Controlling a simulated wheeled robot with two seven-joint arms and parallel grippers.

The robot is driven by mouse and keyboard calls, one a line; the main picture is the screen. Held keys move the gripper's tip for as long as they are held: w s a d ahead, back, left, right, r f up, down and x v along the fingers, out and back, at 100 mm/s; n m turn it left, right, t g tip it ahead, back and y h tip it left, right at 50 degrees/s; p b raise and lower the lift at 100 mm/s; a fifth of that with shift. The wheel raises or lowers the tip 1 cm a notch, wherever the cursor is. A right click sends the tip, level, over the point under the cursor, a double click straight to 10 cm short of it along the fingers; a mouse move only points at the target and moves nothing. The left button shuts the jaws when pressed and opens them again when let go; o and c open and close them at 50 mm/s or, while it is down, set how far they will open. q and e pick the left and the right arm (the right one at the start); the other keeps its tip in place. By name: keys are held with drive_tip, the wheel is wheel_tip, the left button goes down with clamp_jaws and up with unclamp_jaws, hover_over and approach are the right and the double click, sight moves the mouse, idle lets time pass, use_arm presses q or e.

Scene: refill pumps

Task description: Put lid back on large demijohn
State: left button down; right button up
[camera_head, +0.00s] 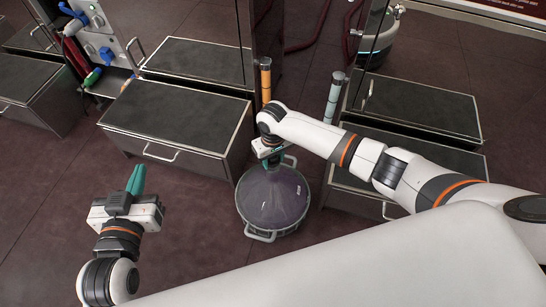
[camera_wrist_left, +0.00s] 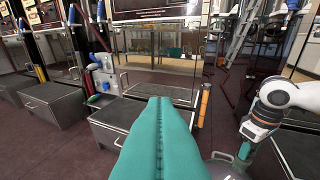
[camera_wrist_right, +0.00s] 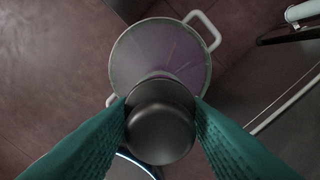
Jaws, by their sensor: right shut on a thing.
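The large demijohn (camera_head: 273,203), with a purplish sloping top and side handles, stands upright on the floor; it also shows in the right wrist view (camera_wrist_right: 165,48). My right gripper (camera_head: 270,156) is at its top. In the right wrist view its teal fingers (camera_wrist_right: 161,120) are shut on the dark round lid (camera_wrist_right: 160,122). The lid lines up over the demijohn's neck and hides it; I cannot tell whether it touches or sits on it. My left gripper (camera_head: 134,180) is empty, off to the left, its teal fingers pressed together in the left wrist view (camera_wrist_left: 160,130).
A dark-topped metal step box (camera_head: 180,115) stands left of the demijohn, with another low box (camera_head: 425,105) to the right. The floor between my left gripper and the demijohn is clear.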

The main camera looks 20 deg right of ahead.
use_arm(q)
drive_tip(key=shift+s+a+f+g, duration=0.1)
drive_tip(key=shift+s+f+g, duration=0.05)
drive_tip(key=shift+f+g, duration=0.2)
use_arm(e)
drive_tip(key=shift+f, duration=0.1)
use_arm(q)
drive_tip(key=shift+s+a+f+g+y, duration=0.1)
drive_tip(key=shift+s+f+g+y, duration=0.05)
drive_tip(key=shift+f+g, duration=0.15)
drive_tip(key=shift+s+a+f+g+y, duration=0.1)
drive_tip(key=shift+s+f+g+y, duration=0.05)
drive_tip(key=shift+f, duration=0.25)
drive_tip(key=shift+s+a+f+g+p, duration=0.15)
drive_tip(key=shift+s+f+g+p, duration=0.15)
drive_tip(key=shift+f+p, duration=0.15)
idle(0.7)
drive_tip(key=shift+s+a+f+g, duration=0.1)
drive_tip(key=shift+s+f+g, duration=0.2)
drive_tip(key=shift+f, duration=0.1)
drive_tip(key=shift+s+a+f+g+y, duration=0.2)
drive_tip(key=shift+s+f+g+y, duration=0.1)
drive_tip(key=shift+f+g+y, duration=0.1)
idle(0.3)
use_arm(e)
drive_tip(key=o, duration=1.5)
